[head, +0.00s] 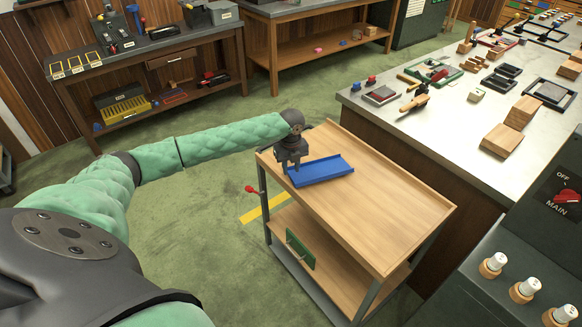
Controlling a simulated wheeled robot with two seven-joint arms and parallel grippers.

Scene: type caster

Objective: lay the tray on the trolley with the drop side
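The blue tray (325,172) lies flat on the wooden top of the trolley (385,225), toward its far left part. My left gripper (291,165) reaches down at the tray's left end, close to its rim. Its dark fingers look spread apart; whether they touch the tray I cannot tell. The top's left edge looks free of any raised wall. My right gripper is out of view.
A workbench (455,125) with wooden blocks and tools stands close behind and right of the trolley. A grey switch panel (510,255) is at the lower right. Another bench (145,50) stands at the back left. The green floor left of the trolley is open.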

